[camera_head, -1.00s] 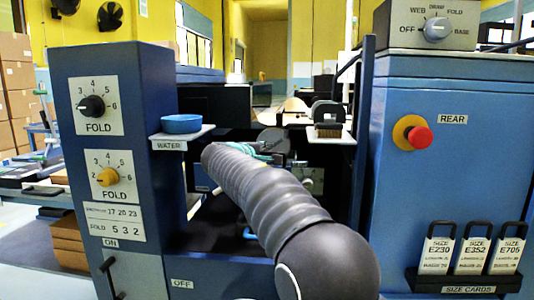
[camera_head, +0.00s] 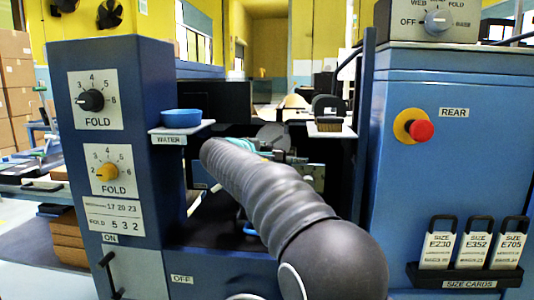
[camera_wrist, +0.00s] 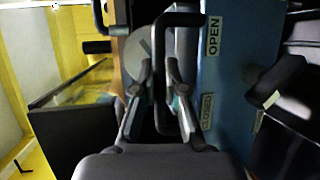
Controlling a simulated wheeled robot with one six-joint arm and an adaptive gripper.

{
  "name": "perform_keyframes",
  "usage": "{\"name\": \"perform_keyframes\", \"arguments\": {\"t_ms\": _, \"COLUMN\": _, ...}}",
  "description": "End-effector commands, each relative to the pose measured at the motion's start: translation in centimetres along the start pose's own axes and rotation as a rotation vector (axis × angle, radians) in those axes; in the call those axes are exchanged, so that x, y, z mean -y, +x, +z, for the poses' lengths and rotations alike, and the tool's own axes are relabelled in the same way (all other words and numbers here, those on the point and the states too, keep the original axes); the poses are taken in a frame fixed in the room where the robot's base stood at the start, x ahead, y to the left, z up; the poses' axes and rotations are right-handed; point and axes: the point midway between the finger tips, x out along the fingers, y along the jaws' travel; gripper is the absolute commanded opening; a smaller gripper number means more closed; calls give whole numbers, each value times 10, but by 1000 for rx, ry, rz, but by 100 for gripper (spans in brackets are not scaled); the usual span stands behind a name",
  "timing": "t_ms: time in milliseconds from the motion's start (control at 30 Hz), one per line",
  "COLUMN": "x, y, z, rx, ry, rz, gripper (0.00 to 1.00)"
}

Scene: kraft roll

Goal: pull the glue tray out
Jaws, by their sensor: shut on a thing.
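My gripper (camera_wrist: 161,80) is shut on a black loop handle (camera_wrist: 188,110) beside a blue panel marked OPEN and CLOSED. Its two fingers stand on either side of one bar of the handle. In the head view my gripper (camera_head: 285,153) is inside the dark bay of the blue machine, partly hidden by my grey arm. I cannot make out the glue tray itself in either view, nor tell for sure whether this handle belongs to it. A grey disc (camera_wrist: 137,48) lies just beyond the fingers.
A left blue column (camera_head: 135,210) with FOLD dials and a right cabinet (camera_head: 440,180) with a red button (camera_head: 421,131) flank the bay. A blue water dish (camera_head: 181,118) and a brush (camera_head: 328,125) sit on small shelves at its sides. Size cards (camera_head: 477,245) hang at right.

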Motion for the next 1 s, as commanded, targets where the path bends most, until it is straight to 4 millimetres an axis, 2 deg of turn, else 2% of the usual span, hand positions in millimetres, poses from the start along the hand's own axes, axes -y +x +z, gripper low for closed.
{"name": "perform_keyframes", "arguments": {"t_ms": 167, "x": 14, "y": -33, "z": 13, "rx": -1, "ry": 2, "rz": 2, "gripper": 0}}
{"name": "perform_keyframes", "arguments": {"t_ms": 633, "x": 38, "y": -150, "z": 62, "rx": -2, "ry": 2, "rz": -1, "gripper": 0}}
{"name": "perform_keyframes", "arguments": {"t_ms": 800, "x": 43, "y": -178, "z": 73, "rx": 1, "ry": 0, "rz": -2, "gripper": 0}}
{"name": "perform_keyframes", "arguments": {"t_ms": 1000, "x": 45, "y": -194, "z": 80, "rx": 3, "ry": -2, "rz": -3, "gripper": 0}}
